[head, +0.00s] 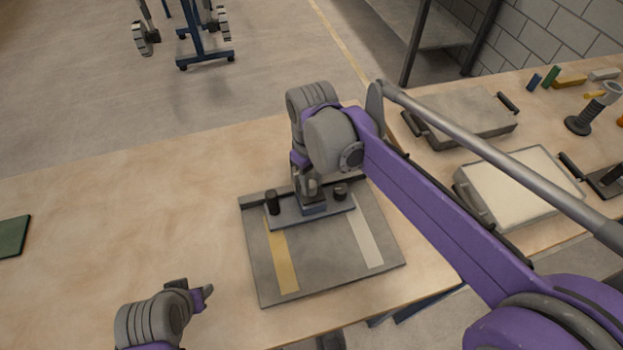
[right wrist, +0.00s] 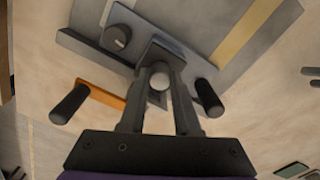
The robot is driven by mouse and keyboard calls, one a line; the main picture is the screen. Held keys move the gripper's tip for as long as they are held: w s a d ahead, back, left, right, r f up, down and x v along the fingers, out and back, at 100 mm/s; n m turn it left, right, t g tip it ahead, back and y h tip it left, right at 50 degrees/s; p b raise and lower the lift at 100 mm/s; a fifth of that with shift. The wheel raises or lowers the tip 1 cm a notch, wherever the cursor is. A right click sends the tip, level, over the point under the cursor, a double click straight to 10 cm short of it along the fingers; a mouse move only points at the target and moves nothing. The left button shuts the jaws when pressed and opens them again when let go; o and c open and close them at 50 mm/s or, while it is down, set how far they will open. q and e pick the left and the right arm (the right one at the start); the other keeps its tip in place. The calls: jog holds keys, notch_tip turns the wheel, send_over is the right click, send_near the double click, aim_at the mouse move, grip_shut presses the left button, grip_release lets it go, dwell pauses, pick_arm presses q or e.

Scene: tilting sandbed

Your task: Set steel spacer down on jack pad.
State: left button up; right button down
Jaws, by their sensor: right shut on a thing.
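The steel spacer (right wrist: 160,52) looks like a dark grey block with a round pale knob between my fingers in the right wrist view. My right gripper (head: 311,188) points down and is shut on it. In the head view the fingers meet a small block with a bluish front (head: 315,209) on a grey crossbar (head: 287,218); I cannot tell spacer from jack pad there, nor whether a gap is left between them. The crossbar carries a black knob on each side of the block. My left gripper (head: 200,295) is empty-looking near the table's front; its jaw opening is unclear.
The crossbar lies at the back of a flat grey plate (head: 322,262) with a yellow stripe and a pale stripe. Cases (head: 470,118) stand at right. The table's left side is mostly clear.

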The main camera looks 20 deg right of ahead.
jog(key=shift+c, duration=0.3)
grip_release()
dwell(0.3)
jog(key=shift+r+p, duration=2.9)
jog(key=shift+r, duration=1.15)
pick_arm(q)
notch_tip(320, 180, up, 6)
jog(key=w, duration=0.1)
jog(key=shift+w+r, duration=0.2)
jog(key=shift+w+r+p, duration=0.1)
jog(key=shift+r+p, duration=0.3)
jog(key=shift+r, duration=0.2)
pick_arm(e)
jog(key=s+d+f+m+t, duration=0.2)
jog(key=s+d+f, duration=0.1)
jog(key=s, duration=0.4)
jog(key=s+d+f+m+t, duration=0.3)
jog(key=s+f, duration=0.2)
jog(key=s, duration=0.2)
jog(key=shift+d+m, duration=0.3)
